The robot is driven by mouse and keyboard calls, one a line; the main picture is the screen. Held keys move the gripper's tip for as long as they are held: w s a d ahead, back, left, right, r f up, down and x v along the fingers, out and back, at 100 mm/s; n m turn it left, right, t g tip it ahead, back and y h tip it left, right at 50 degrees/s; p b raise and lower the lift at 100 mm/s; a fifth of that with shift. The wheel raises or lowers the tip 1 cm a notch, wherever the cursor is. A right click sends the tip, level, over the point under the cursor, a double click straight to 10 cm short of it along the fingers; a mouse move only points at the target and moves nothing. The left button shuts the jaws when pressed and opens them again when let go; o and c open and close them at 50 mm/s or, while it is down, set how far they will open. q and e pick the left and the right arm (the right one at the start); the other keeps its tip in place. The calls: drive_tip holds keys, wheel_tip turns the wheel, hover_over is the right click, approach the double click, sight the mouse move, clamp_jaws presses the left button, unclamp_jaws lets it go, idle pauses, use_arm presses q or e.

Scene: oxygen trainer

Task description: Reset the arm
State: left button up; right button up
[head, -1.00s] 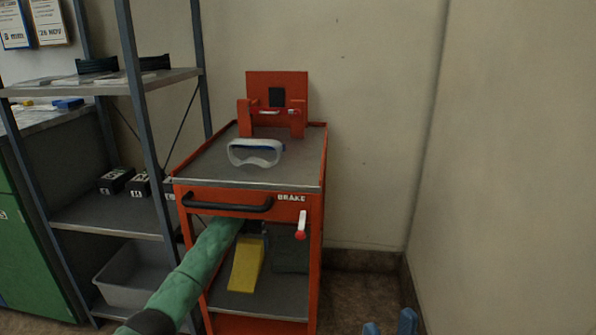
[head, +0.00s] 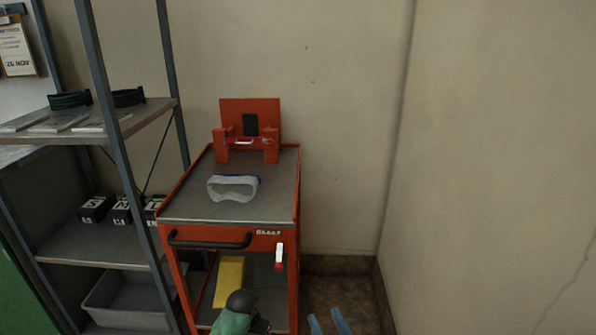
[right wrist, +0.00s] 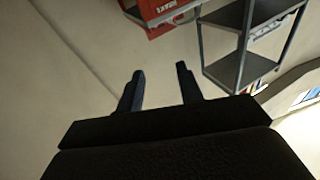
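My right gripper (head: 328,322) shows at the bottom edge of the head view as two blue fingertips, to the right of the orange cart (head: 296,215). In the right wrist view its two fingers (right wrist: 158,78) stand apart with nothing between them. My left arm (head: 235,318), green with a dark rounded joint, comes up from the bottom in front of the cart's lower shelf. I cannot make out its gripper's fingers.
A clear visor or goggles (head: 233,188) lies on the cart top, before an orange stand (head: 250,118). A yellow wedge (head: 229,282) is on the lower shelf. Grey shelving (head: 105,258) stands left; walls are behind and right.

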use_arm(q)
drive_tip(key=s+r+p, duration=0.5)
drive_tip(key=s+r, duration=0.3)
drive_tip(key=s, duration=0.4)
drive_tip(key=s+r+t+p, duration=0.1)
drive_tip(key=s+r+p, duration=0.5)
drive_tip(key=s, duration=0.6)
drive_tip(key=s+a+r+p, duration=0.1)
drive_tip(key=s+r+p, duration=0.4)
drive_tip(key=s+r, duration=0.5)
drive_tip(key=shift+s+r+n+h, duration=0.3)
drive_tip(key=shift+s+r+n, duration=0.1)
drive_tip(key=shift+s, duration=0.5)
use_arm(e)
drive_tip(key=s+d+f+g+h, duration=0.2)
drive_tip(key=s+d+f+g, duration=0.2)
drive_tip(key=s+g, duration=0.4)
drive_tip(key=s+d+f+g+h, duration=0.2)
drive_tip(key=s+d+f+g, duration=0.2)
drive_tip(key=s+g, duration=0.4)
drive_tip(key=shift+s+f+h, duration=0.3)
drive_tip(key=shift+s+f, duration=0.5)
drive_tip(key=shift+s, duration=0.3)
use_arm(q)
drive_tip(key=shift+f, duration=0.1)
